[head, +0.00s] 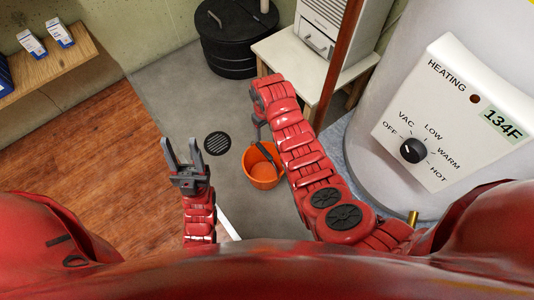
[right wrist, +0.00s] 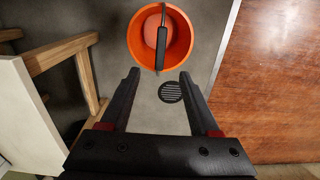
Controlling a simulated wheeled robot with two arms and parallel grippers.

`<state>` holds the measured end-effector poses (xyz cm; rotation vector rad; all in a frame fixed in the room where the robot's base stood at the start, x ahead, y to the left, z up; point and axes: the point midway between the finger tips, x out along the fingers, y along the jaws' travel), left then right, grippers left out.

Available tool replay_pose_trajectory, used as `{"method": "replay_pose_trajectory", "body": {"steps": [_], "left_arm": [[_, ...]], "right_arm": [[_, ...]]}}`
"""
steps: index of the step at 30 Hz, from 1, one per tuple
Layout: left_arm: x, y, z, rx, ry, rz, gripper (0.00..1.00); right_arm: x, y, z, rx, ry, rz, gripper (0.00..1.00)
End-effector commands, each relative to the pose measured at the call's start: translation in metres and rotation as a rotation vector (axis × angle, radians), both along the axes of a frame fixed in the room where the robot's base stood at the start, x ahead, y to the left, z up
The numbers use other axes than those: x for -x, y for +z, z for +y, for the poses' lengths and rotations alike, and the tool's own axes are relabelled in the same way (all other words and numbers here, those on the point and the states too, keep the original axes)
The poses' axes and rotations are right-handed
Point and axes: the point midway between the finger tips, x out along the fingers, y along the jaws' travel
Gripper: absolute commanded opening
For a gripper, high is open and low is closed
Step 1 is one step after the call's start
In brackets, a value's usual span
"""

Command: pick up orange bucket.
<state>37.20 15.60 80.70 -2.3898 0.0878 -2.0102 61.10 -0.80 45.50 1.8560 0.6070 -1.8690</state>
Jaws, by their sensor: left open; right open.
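The orange bucket (head: 262,181) stands upright on the grey concrete floor, its dark handle lying across the opening. In the head view my right arm covers part of its right side. The bucket (right wrist: 180,45) also shows at the top centre of the right wrist view, just beyond the fingertips. My right gripper (right wrist: 159,74) is open and empty, with its fingers pointing toward the bucket and apart from it. In the head view it is mostly hidden by its own arm. My left gripper (head: 182,146) is open and empty, to the left of the bucket.
A floor drain (head: 217,143) lies left of the bucket. A white table (head: 275,52) with a cabinet stands behind it, beside a black lidded bin (head: 228,40). A water heater (head: 440,110) stands at right, a wooden shelf (head: 50,66) at upper left. Floor between drain and bin is clear.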

Motion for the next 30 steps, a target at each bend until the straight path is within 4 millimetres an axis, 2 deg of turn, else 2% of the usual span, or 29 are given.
{"method": "replay_pose_trajectory", "body": {"steps": [5, 18, 26, 30], "left_arm": [[0.0, -0.014, 0.0, 0.0, 0.0, 0.001, 0.5], [0.001, -0.091, 0.0, 0.0, 0.0, 0.001, 0.5], [0.001, -0.104, 0.0, 0.0, 0.0, 0.0, 0.5], [0.001, -0.123, 0.0, 0.0, 0.0, 0.0, 0.5]], "right_arm": [[0.0, -0.017, 0.001, -0.001, 0.001, -0.001, 0.62], [0.001, -0.115, 0.001, 0.0, 0.001, 0.0, 0.62], [0.0, -0.13, 0.002, -0.001, 0.001, -0.001, 0.62], [0.0, -0.148, 0.005, -0.001, 0.001, -0.002, 0.62]]}}
